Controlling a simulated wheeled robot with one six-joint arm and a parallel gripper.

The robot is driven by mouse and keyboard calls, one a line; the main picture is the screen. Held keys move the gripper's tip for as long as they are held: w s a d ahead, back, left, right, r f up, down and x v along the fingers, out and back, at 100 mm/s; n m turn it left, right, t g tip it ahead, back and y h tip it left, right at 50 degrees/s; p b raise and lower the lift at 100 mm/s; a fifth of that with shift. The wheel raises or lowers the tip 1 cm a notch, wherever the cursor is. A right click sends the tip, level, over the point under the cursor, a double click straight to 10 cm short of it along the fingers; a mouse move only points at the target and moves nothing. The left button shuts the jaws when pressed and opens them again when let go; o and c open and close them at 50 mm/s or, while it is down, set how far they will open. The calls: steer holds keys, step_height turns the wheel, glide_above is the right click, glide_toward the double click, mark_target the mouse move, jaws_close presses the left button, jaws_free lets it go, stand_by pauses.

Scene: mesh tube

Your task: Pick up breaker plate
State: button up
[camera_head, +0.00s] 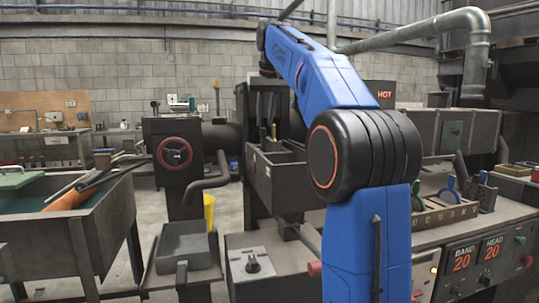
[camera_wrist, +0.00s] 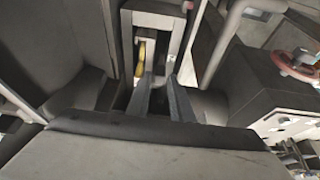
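I cannot make out the breaker plate for certain in either view. In the wrist view my gripper (camera_wrist: 160,78) shows two dark fingers with a gap between them, and nothing is visible held there. Beyond the fingertips is a narrow grey frame or slot with a yellow piece (camera_wrist: 142,56) in it. In the head view my blue arm rises and bends over toward a dark metal bin (camera_head: 272,182) at the centre. The gripper end is hard to tell apart from the dark machine parts there.
A red handwheel (camera_head: 174,152) on a dark machine stands left of the bin. A trough (camera_head: 60,240) with tools is at far left, a grey tray (camera_head: 183,246) at lower centre-left. A control box (camera_head: 482,262) and a slotted rack (camera_head: 447,215) are at right. Overhead runs a pipe (camera_head: 415,33).

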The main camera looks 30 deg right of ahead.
mark_target(270, 147)
steer(key=shift+w+x, duration=0.25)
steer(key=shift+x, duration=1.8)
steer(key=shift+r, duration=0.1)
jaws_close()
